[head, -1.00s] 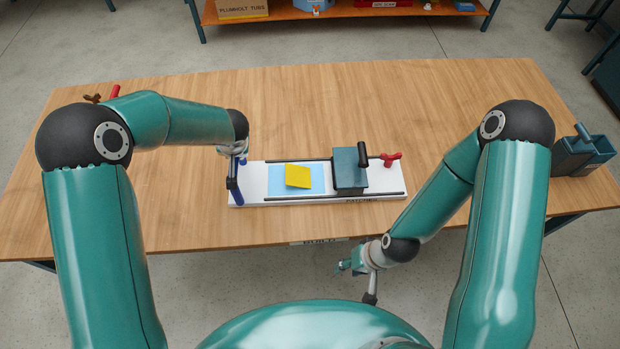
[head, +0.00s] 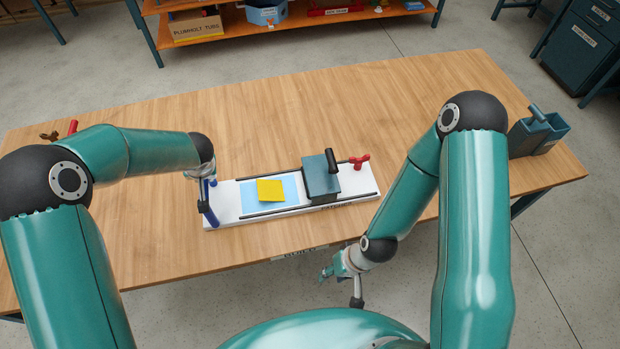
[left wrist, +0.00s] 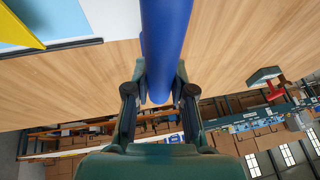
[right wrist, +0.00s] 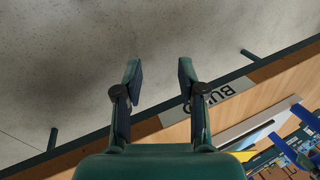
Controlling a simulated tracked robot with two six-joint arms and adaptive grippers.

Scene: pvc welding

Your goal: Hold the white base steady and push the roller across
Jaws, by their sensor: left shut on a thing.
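The white base (head: 226,203) lies on the wooden table, with a light blue sheet (head: 291,187) and a tilted yellow piece (head: 270,190) on it. A dark teal block (head: 321,178) with a black handle (head: 331,160) sits between the rails toward the base's right end; I take it for the roller. My left gripper (head: 208,183) is at the base's left end, shut on a blue bar (left wrist: 162,45) that fills the space between its fingers in the left wrist view. My right gripper (head: 327,273) hangs in front of the table's near edge, its fingers apart and empty in the right wrist view (right wrist: 160,75).
A red clamp-like part (head: 359,162) is at the base's right end. A dark teal bin (head: 538,133) stands at the table's right edge. A red item (head: 72,127) lies at the far left. The table (head: 300,110) behind the base is clear.

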